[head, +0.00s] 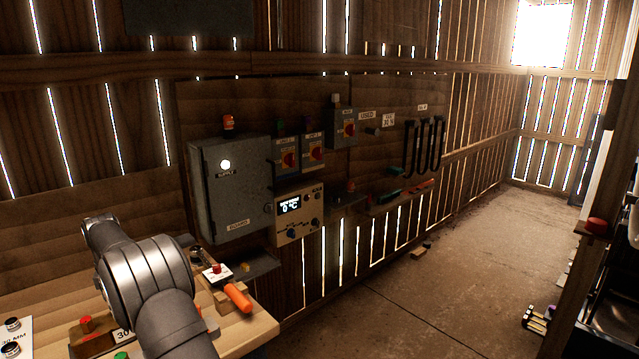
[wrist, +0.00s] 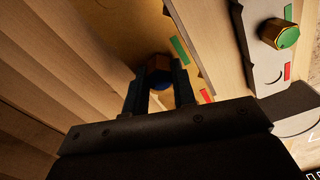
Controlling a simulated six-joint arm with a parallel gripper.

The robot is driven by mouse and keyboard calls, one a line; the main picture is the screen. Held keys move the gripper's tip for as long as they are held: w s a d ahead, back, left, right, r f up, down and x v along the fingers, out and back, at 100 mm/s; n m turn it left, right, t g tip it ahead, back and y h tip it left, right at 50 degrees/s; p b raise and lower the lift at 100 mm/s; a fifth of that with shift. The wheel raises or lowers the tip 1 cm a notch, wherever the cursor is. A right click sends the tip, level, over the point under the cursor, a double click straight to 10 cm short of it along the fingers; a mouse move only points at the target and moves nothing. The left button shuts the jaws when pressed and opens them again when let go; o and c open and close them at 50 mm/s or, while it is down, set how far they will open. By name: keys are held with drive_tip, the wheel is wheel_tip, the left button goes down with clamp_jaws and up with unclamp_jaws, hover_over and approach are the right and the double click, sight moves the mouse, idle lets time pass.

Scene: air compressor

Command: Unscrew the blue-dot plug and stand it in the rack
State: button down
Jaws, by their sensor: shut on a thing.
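In the wrist view, my gripper (wrist: 160,76) is shut on a brass plug with a blue face, the blue-dot plug (wrist: 159,62). One finger lies on each side of it. The plug is partly in shadow, and I cannot tell whether its far end is seated in anything. The wooden piece beside it carries a green strip (wrist: 180,50) and a red strip (wrist: 206,95). In the head view my arm hides the gripper and the plug. I cannot make out the rack for certain.
A green-topped brass plug (wrist: 279,34) stands on a pale plate at the right of the wrist view. In the head view, an orange-handled tool (head: 238,297), a white plate with a red knob (head: 216,272) and a red-topped piece (head: 86,324) crowd the wooden bench (head: 262,327).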

drive_tip(key=n, duration=0.6)
drive_tip(key=shift+f, duration=0.15)
drive_tip(key=shift+r, duration=2.5)
drive_tip(key=shift+d, duration=0.1)
drive_tip(key=s+d, duration=0.6)
drive_tip(key=d, duration=0.6)
drive_tip(key=shift+n, duration=0.3)
drive_tip(key=shift+s+d+f, duration=0.1)
drive_tip(key=shift+d+f, duration=0.05)
drive_tip(key=shift+f, duration=1)
drive_tip(key=shift+s+d+f, duration=0.1)
drive_tip(key=shift+s+f, duration=0.05)
drive_tip(key=shift+f, duration=1)
drive_tip(key=shift+s+d+f, duration=0.1)
drive_tip(key=shift+d+f, duration=0.05)
drive_tip(key=shift+f, duration=1)
drive_tip(key=shift+f, duration=0.45)
drive_tip(key=c, duration=1.1)
unclamp_jaws()
